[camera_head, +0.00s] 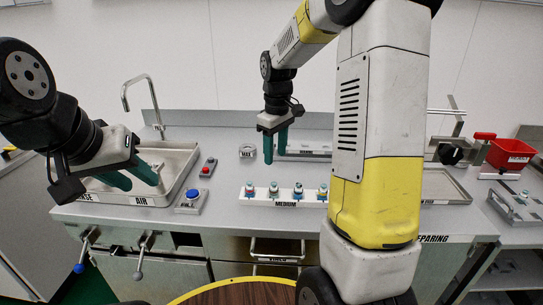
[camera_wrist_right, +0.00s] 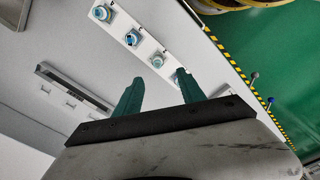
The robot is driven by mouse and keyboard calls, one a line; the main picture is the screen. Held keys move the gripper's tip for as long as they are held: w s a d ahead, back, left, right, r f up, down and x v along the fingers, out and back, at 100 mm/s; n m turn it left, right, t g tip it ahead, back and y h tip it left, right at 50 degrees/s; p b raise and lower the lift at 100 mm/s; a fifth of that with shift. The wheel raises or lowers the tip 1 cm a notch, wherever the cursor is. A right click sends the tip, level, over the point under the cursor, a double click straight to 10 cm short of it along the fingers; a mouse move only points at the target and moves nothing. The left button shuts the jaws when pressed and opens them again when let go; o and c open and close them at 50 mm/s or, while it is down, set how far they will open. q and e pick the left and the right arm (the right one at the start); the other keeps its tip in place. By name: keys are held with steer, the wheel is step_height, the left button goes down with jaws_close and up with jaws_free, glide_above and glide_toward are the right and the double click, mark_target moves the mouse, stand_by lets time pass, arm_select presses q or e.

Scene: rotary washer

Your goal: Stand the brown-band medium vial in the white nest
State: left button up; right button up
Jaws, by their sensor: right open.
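A white rack (camera_head: 287,203) labelled MEDIUM stands on the counter with several capped vials (camera_head: 274,189) upright in it. The vials are too small to tell which has the brown band. The rack also shows in the right wrist view (camera_wrist_right: 118,24), beyond the fingers. My right gripper (camera_head: 276,147) is open and empty, pointing down above the counter behind the rack. Its spread green fingers show in the wrist view (camera_wrist_right: 157,80). My left gripper (camera_head: 138,179) has its green fingers apart, over the sink at the left. I cannot make out the white nest for sure.
A sink (camera_head: 165,160) with a tap (camera_head: 143,92) is at the left. Two button boxes (camera_head: 190,199) (camera_head: 208,167) stand beside it. A grey tray (camera_head: 440,187) and a red bin (camera_head: 510,154) are at the right. My right arm hides part of the counter.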

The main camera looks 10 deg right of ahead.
steer(key=s+a+r+m+t+y, duration=0.1)
steer(key=s+r+m+t, duration=0.2)
steer(key=s, duration=0.8)
steer(key=s+a+r+m+t+y, duration=0.1)
steer(key=s+r+m, duration=0.3)
steer(key=s+r, duration=0.4)
steer(key=s+t, duration=0.1)
steer(key=s, duration=0.2)
steer(key=shift+s+t, duration=0.4)
